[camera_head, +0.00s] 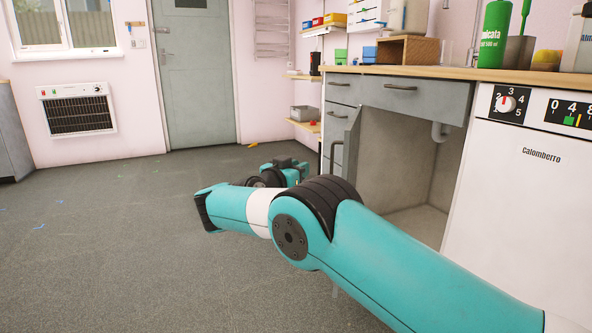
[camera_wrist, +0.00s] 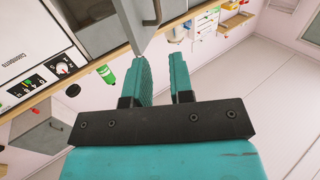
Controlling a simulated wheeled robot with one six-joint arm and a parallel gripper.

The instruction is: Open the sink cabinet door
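The grey sink cabinet door (camera_head: 351,142) stands swung open, seen nearly edge-on in the head view, with a dark upright handle (camera_head: 334,155). In the head view my gripper (camera_head: 290,167) is left of the door, partly hidden by my arm.
A white appliance (camera_head: 525,180) stands right of the cabinet. Bottles and a wooden box (camera_head: 408,50) stand on the counter (camera_head: 470,73). Closed drawers (camera_head: 400,92) sit above and left of the opening. The floor at left (camera_head: 100,230) is mostly free, with small coloured bits.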

